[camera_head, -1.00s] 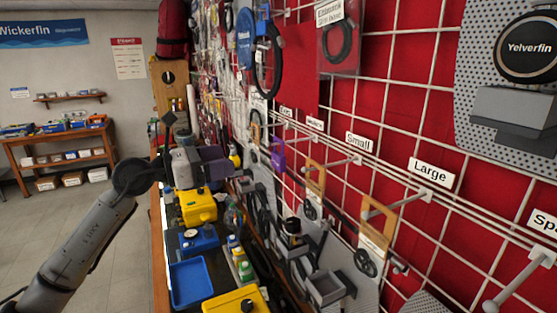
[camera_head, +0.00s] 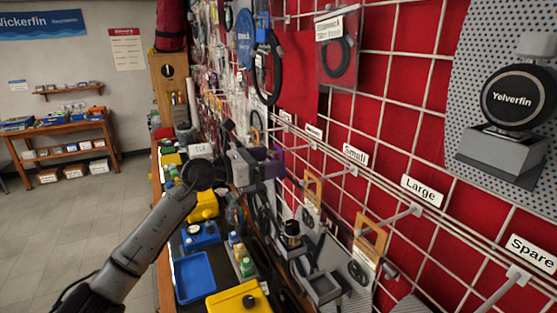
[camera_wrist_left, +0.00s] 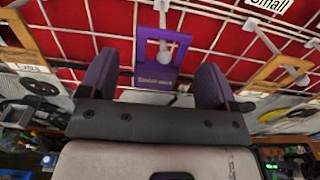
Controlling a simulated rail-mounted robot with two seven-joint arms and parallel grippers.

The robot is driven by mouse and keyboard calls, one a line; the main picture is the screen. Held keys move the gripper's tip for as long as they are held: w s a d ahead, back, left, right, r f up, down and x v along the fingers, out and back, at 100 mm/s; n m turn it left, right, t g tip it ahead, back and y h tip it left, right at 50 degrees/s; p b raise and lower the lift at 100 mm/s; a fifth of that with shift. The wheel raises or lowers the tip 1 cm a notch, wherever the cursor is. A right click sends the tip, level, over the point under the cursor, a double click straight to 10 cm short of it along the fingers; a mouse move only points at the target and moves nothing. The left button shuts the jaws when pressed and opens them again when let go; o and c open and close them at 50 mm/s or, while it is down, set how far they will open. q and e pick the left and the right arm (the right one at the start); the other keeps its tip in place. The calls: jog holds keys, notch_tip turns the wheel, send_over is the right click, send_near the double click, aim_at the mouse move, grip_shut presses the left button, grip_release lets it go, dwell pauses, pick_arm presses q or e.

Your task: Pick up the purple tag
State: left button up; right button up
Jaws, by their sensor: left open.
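The purple tag (camera_wrist_left: 153,80) hangs on a wall peg in the left wrist view. It is a flat plate with a square opening, and small lettering runs across its lower part. My left gripper (camera_wrist_left: 156,78) is open, with one finger on each side of the tag in that view. Gaps show between the tag and both fingers, and nothing is held. In the head view my left gripper (camera_head: 272,165) is at the wall grid and largely covers the tag, of which a purple part (camera_head: 278,153) shows. My right gripper is not in view.
Wooden tags (camera_head: 371,238) hang on pegs to the right, near the labels Small and Large (camera_head: 422,189). A red panel with white wire grid stands behind. Below are a blue tray (camera_head: 194,277), a yellow box (camera_head: 238,301) and small bottles on the bench.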

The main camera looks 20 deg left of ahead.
pick_arm(q)
jog(key=shift+p+x, duration=0.3)
jog(key=shift+x, duration=0.85)
jog(key=c, duration=1)
jog(key=shift+r, duration=0.1)
